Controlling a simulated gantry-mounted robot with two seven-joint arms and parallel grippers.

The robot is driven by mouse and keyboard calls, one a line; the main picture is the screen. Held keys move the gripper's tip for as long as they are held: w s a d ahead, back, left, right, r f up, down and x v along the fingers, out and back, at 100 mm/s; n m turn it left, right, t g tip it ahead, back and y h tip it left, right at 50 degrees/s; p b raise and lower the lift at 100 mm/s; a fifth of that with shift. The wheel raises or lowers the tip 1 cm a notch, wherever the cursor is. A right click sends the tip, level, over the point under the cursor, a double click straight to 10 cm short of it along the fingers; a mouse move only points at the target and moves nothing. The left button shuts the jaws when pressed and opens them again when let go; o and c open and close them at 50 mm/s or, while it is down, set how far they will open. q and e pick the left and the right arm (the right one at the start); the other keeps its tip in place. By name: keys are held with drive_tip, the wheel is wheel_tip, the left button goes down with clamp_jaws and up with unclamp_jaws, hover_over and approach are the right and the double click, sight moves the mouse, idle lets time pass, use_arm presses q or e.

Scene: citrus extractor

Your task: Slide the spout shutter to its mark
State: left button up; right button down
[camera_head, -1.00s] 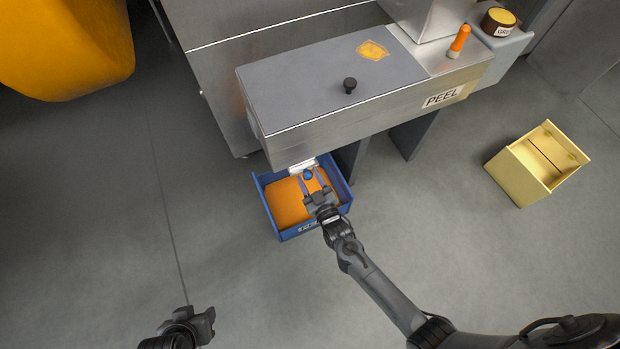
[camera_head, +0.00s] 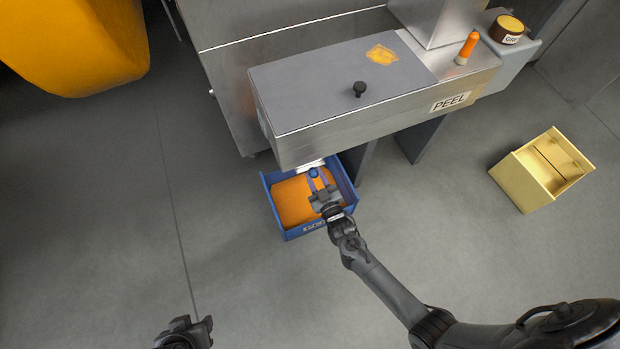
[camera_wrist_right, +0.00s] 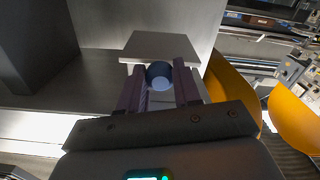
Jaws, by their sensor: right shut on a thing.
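The spout shutter (camera_head: 309,165) shows as a small bright plate under the front edge of the extractor's steel housing. In the right wrist view it is a pale flat plate (camera_wrist_right: 150,43) with a round blue knob (camera_wrist_right: 159,74) in front. My right gripper (camera_head: 318,179) is shut on this knob, its two fingers on either side of it. The knob (camera_head: 314,172) also shows in the head view, above the blue bin. My left gripper (camera_head: 187,330) is at the bottom edge, away from the machine; its jaw opening is unclear. I cannot make out the shutter's mark.
The blue bin (camera_head: 268,204) with orange contents sits on the floor below my right gripper. The housing labelled PEEL (camera_head: 380,122) overhangs it. A yellow open box (camera_head: 522,184) stands at the right. The floor left of the bin is clear.

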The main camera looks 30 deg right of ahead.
use_arm(q)
drive_tip(key=shift+w, duration=0.1)
use_arm(e)
drive_tip(key=shift+f, duration=0.1)
drive_tip(key=c, duration=1.1)
unclamp_jaws()
drive_tip(key=shift+o, duration=1.2)
drive_tip(key=shift+w, duration=0.15)
drive_tip(key=shift+o, duration=0.4)
drive_tip(key=shift+w, duration=0.15)
use_arm(q)
drive_tip(key=shift+w+d, duration=0.15)
drive_tip(key=shift+w, duration=0.15)
drive_tip(key=shift+s, duration=0.1)
use_arm(e)
drive_tip(key=shift+s, duration=0.2)
use_arm(q)
wheel_tip(320, 180, up, 5)
drive_tip(key=p, duration=0.5)
drive_tip(key=shift+r, duration=0.1)
use_arm(e)
drive_tip(key=s, duration=1)
drive_tip(key=shift+s+a, duration=0.25)
